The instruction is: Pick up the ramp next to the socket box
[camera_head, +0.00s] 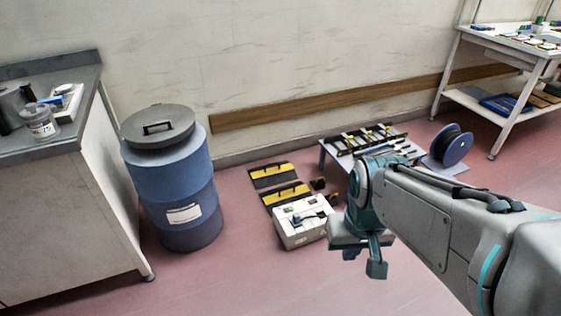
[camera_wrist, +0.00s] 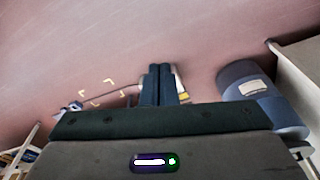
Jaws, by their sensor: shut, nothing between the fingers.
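Two black ramps with yellow bands and handles lie on the floor in the head view. The nearer ramp (camera_head: 287,193) lies right behind the white socket box (camera_head: 302,224); the farther ramp (camera_head: 271,172) lies beyond it, towards the wall. My gripper (camera_head: 376,268) hangs in the air to the right of the box in the picture, pointing down, apart from the ramps. In the wrist view my gripper (camera_wrist: 158,68) has its two fingers together with nothing between them. Behind the fingers, pale and yellow parts show, too hidden to name surely.
A blue drum (camera_head: 182,195) with a grey lid stands left of the ramps, beside a grey-topped cabinet (camera_head: 115,190). A low table (camera_head: 332,150) with tools and a blue cable reel (camera_head: 451,147) stand to the right. Open floor lies in front of the box.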

